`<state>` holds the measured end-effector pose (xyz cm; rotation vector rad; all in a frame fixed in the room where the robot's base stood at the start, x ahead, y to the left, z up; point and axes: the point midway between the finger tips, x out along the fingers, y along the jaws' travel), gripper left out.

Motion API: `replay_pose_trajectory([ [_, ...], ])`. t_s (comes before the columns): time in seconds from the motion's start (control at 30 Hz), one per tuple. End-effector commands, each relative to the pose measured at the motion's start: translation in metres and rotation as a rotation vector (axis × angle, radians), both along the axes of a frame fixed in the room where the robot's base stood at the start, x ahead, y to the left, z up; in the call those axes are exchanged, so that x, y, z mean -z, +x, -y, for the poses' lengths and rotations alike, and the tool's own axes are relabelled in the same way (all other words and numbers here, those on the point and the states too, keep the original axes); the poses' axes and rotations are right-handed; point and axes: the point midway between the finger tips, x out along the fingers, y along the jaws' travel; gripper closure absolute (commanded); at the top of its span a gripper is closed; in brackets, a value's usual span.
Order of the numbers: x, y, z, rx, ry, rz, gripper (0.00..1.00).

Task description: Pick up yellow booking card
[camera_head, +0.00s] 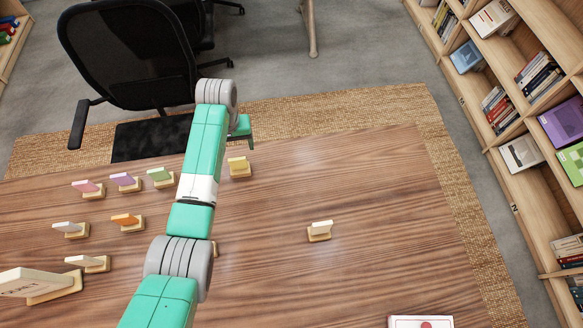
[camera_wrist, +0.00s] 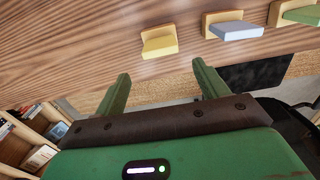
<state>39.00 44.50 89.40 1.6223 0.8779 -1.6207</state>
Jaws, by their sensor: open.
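The yellow booking card (camera_head: 238,163) leans in a small wooden stand near the far edge of the table, just right of my arm. In the wrist view, the yellow card (camera_wrist: 160,46) is above the gap between my fingers and apart from them. My gripper (camera_wrist: 162,82) is open and empty, with its two green fingers pointing toward the table's edge. In the head view, my gripper (camera_head: 243,132) is mostly hidden behind my arm, just beyond the card.
A blue-grey card (camera_wrist: 238,30) and a green card (camera_wrist: 306,14) stand beside the yellow one. Pink (camera_head: 86,187), purple (camera_head: 123,180) and orange (camera_head: 126,219) cards are to the left. A white card (camera_head: 321,227) stands alone at right. A black chair (camera_head: 130,50) is beyond the table.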

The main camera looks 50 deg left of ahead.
Motion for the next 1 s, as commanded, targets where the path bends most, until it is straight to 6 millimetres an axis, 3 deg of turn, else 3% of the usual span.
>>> replay_pose_trajectory([
  [0.13,0.003,-0.002,0.0,-0.003,-0.004,-0.004,0.27],
  [0.33,0.026,-0.002,0.001,-0.001,-0.003,-0.002,0.27],
  [0.47,0.029,-0.002,0.002,-0.001,-0.002,-0.001,0.27],
  [0.77,0.076,-0.007,0.01,-0.001,-0.002,-0.002,0.27],
  [1.0,0.077,-0.006,0.01,-0.001,0.0,0.0,0.29],
])
